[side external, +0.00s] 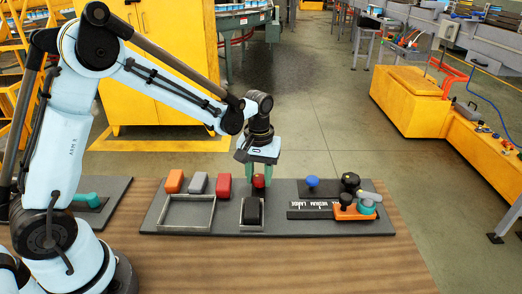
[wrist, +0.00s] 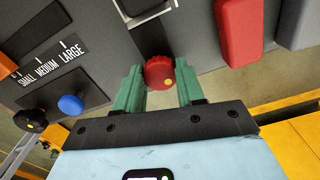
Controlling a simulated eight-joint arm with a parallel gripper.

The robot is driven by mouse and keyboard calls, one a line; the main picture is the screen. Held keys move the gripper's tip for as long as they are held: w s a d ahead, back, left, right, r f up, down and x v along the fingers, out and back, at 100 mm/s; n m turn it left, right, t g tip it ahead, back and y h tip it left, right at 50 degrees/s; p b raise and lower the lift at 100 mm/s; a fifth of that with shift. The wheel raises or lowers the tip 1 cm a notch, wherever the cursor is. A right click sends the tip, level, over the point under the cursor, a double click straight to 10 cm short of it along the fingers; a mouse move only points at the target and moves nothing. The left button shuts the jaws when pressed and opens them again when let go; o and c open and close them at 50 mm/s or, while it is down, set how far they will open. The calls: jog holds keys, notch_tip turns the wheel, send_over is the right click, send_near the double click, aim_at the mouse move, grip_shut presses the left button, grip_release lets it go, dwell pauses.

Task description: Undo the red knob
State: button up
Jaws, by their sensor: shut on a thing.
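The knob's far side and the exact contact with the fingers are hard to see.
The board (side external: 225,226) also bears orange, grey and red blocks (side external: 223,186), a square frame (side external: 186,212), a black roller (side external: 251,210) in a holder, a blue knob (side external: 312,181), a size scale, and an orange part (side external: 355,209) with a black knob. Bare wood lies in front.

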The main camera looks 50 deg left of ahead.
aim_at(259, 178)
jog(key=shift+n, duration=0.4)
jog(key=o, duration=1)
jog(key=shift+o, duration=0.2)
notch_tip(259, 178, up, 12)
dwell(0.4)
jog(key=s+m+t, duration=0.7)
jog(key=s, duration=0.6)
jog(key=shift+s+f, duration=0.25)
jog(key=shift+f, duration=0.1)
